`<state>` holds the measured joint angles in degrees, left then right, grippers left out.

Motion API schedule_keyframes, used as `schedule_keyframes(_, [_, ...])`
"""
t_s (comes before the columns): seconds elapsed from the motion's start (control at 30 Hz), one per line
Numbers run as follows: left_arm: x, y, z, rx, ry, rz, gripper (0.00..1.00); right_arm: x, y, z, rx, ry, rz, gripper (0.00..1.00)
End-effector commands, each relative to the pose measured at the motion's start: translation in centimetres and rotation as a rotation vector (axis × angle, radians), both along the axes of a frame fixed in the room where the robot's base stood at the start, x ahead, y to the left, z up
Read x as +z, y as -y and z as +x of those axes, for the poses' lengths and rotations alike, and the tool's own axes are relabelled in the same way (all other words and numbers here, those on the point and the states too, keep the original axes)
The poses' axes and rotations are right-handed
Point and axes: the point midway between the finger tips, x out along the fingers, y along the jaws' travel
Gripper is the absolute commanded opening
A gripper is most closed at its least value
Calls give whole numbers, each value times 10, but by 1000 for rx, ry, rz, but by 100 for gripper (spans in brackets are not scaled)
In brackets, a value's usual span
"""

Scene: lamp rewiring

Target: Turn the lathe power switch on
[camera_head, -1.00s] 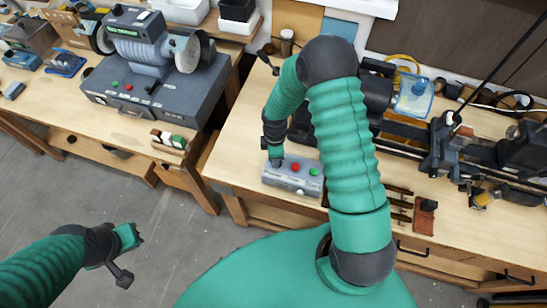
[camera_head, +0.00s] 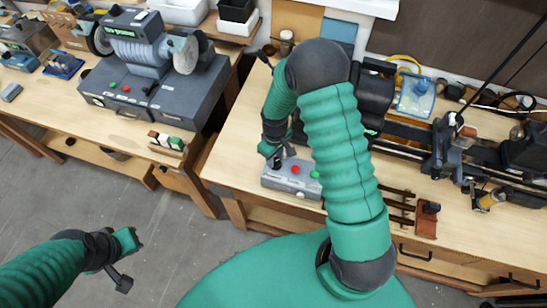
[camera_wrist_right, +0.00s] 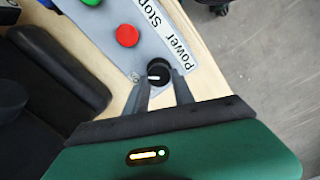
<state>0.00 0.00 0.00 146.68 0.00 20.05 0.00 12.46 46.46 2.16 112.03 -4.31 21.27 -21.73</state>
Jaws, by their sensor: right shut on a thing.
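The lathe's grey control box (camera_head: 270,182) sits at the front left of the lathe bench. It has a red button (camera_head: 295,169), a green button (camera_head: 314,174) and a black power knob at its left end. In the right wrist view the knob (camera_wrist_right: 158,73) has a white mark and sits beside the "Power" label (camera_wrist_right: 180,50). My right gripper (camera_head: 277,163) is at the knob. Its fingers (camera_wrist_right: 160,88) are shut on the knob's sides. My left gripper (camera_head: 138,238) hangs empty over the floor, and its jaw gap is unclear.
The lathe (camera_head: 410,132) runs along the back of the bench, partly hidden by my right arm. Tools (camera_head: 400,205) lie right of the control box. A grinder (camera_head: 150,75) stands on the left bench. The floor between benches and me is clear.

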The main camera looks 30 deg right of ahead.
Motion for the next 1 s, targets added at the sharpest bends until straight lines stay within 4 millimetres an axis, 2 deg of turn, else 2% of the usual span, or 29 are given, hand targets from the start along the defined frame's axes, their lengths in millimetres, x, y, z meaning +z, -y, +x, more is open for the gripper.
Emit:
schedule_keyframes(0.3, [-2,0,0,0,0,0,0,-2,0,-4,-84,-11,0,0])
schedule_keyframes(0.73, [-2,0,0,0,0,0,0,-3,-1,-6,-93,-15,1,0])
schedule_keyframes(0.77, [-2,0,0,0,0,0,0,-3,-1,-6,-92,-16,1,32])
schedule_keyframes(0.9, [-2,0,0,0,0,0,0,-3,-1,-5,-91,-13,1,51])
schedule_keyframes(1.0, [-2,0,0,0,0,0,0,-2,-1,-4,-91,-10,2,52])
